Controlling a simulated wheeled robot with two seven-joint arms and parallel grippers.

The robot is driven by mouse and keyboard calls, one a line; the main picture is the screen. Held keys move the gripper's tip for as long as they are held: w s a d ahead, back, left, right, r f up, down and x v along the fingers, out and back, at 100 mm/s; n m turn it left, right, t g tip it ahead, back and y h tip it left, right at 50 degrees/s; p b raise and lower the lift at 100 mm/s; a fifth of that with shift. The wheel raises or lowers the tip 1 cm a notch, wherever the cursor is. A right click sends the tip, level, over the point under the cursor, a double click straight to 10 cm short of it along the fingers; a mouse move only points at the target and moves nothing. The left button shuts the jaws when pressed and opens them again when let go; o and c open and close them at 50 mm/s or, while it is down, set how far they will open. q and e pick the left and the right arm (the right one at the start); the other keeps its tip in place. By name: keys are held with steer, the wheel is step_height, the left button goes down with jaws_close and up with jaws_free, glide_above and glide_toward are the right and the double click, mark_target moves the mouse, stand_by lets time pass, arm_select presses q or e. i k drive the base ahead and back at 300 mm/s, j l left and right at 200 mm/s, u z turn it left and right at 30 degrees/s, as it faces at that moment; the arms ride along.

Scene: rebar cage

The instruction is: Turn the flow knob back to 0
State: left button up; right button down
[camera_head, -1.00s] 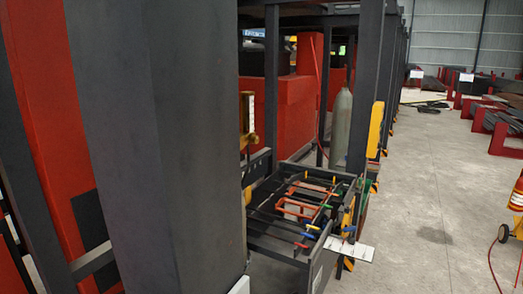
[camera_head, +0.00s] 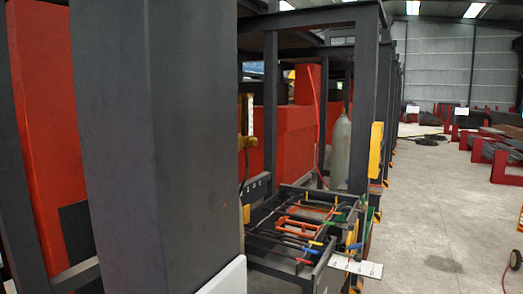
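A brass-coloured fitting (camera_head: 243,147) with a pale upright tube (camera_head: 250,113) shows just right of the big dark pillar, looking like a flow gauge partly hidden by the pillar. I cannot make out a flow knob or its setting. A grey-green gas cylinder (camera_head: 340,152) stands upright behind the frame, with a small valve on top. Neither of my grippers is in view.
A wide dark pillar (camera_head: 160,140) fills the left foreground and blocks much of the view. A dark rack (camera_head: 265,263) with orange bars and coloured handles stands in the middle. The concrete floor (camera_head: 430,210) on the right is mostly open.

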mark_target(253, 142)
steer(key=i+l, duration=0.1)
steer(key=l, duration=0.3)
steer(key=i+l+z, duration=0.1)
steer(key=l, duration=0.3)
steer(key=i+l, duration=0.1)
steer(key=l, duration=0.25)
steer(key=i+l+z, duration=0.1)
steer(key=l, duration=0.3)
steer(key=i+l, duration=0.1)
steer(key=l, duration=0.25)
steer(key=i+l+z, duration=0.15)
steer(key=l, duration=0.25)
steer(key=i+l, duration=0.15)
steer(key=l, duration=0.2)
steer(key=i+l+z, duration=0.1)
steer(key=l, duration=0.25)
